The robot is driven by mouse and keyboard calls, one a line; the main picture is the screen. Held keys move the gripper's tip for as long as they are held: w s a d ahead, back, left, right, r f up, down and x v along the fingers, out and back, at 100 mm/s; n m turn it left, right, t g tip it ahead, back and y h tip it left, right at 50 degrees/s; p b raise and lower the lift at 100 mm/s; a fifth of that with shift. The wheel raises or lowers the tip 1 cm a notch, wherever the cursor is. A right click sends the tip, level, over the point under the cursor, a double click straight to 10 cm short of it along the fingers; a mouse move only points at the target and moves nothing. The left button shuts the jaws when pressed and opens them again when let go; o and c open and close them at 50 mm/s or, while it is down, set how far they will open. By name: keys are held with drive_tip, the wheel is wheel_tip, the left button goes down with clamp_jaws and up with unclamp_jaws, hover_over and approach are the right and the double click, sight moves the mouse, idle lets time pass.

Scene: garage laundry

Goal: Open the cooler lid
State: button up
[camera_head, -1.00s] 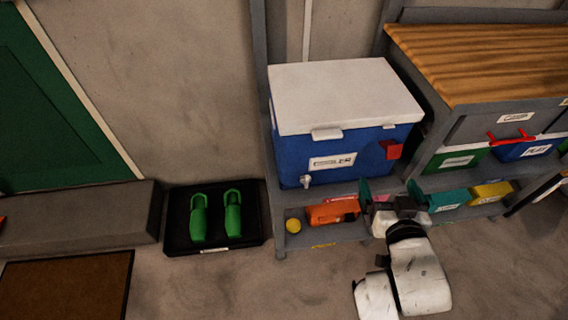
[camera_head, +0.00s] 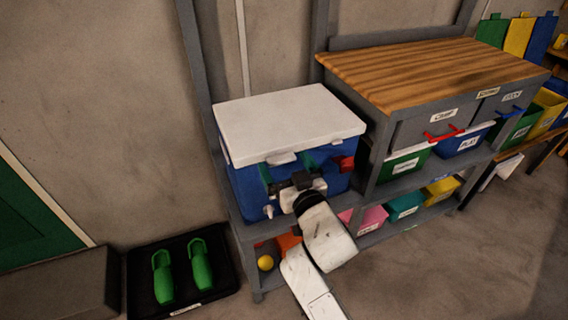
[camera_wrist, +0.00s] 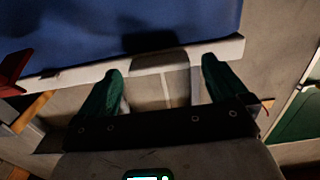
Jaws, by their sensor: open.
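The cooler has a blue body (camera_head: 250,192) and a white lid (camera_head: 290,118), and stands on the shelf. The lid lies flat and closed. A white latch tab (camera_head: 281,159) sticks out at the middle of the lid's front edge. My gripper (camera_head: 287,168) is at the cooler's front, just below this tab, with its green fingers spread. In the wrist view, upside down against the head view, my open gripper (camera_wrist: 162,68) has the latch tab (camera_wrist: 160,62) between its fingers, near the lid's edge. Whether the fingers touch the lid cannot be told.
A red part (camera_head: 345,163) sits at the cooler's right side and a spigot (camera_head: 268,211) at lower left. A wood-topped cabinet (camera_head: 430,68) stands close on the right. A black tray (camera_head: 212,262) with green shoes lies on the floor at left.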

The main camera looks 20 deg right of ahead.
drive_tip(key=shift+w, duration=0.65)
drive_tip(key=shift+c, duration=0.5)
drive_tip(key=c, duration=1.4)
drive_tip(key=shift+r, duration=0.15)
